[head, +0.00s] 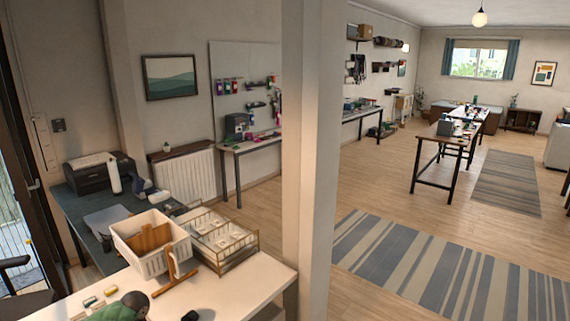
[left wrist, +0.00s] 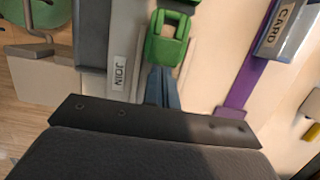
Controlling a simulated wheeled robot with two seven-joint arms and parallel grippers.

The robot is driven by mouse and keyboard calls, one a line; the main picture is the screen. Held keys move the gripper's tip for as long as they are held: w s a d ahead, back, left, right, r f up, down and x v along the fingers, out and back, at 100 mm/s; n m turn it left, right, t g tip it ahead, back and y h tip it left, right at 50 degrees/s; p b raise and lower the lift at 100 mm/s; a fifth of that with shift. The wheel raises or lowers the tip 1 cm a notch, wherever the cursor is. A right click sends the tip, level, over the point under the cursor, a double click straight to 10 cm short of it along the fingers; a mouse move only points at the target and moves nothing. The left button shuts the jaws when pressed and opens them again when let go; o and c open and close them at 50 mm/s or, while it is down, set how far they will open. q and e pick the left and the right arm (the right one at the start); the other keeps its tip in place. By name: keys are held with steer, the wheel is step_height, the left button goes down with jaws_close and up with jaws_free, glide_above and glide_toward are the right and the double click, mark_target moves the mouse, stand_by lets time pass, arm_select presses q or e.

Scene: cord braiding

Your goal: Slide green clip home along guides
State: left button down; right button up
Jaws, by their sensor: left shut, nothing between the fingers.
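In the left wrist view a green clip (left wrist: 167,40) with an opening in it sits at top centre, with blue cord or strap (left wrist: 162,87) running down from it. My left gripper (left wrist: 155,124) is a dark block across the lower part of this view, shut and empty. It lies below the clip in the picture and hides the lower end of the blue strap. I cannot tell whether it touches the clip. My right gripper is in neither view. The head view does not show the clip.
A purple strap (left wrist: 241,85) and a grey holder labelled CARD (left wrist: 283,30) are on the right of the wrist view. A green round part (left wrist: 42,12) is at its top left. In the head view a white basket (head: 150,243) and wire tray (head: 216,238) stand near a pillar (head: 309,160).

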arm_select(q)
steer(key=shift+s+a+p, duration=1.1)
steer(key=shift+s+a, duration=0.05)
steer(key=shift+s, duration=0.25)
stand_by(0.7)
steer(key=shift+r, duration=0.1)
steer(key=shift+w+d+r+p, duration=0.3)
steer(key=shift+w+r+p, duration=0.1)
steer(key=shift+r+p, duration=0.35)
steer(key=shift+w+d+r+p, duration=0.4)
steer(key=shift+r+p, duration=0.15)
steer(key=shift+r, duration=0.35)
steer(key=shift+w+d+r+p, duration=0.25)
steer(key=shift+w+r+p, duration=0.15)
steer(key=shift+r+p, duration=0.35)
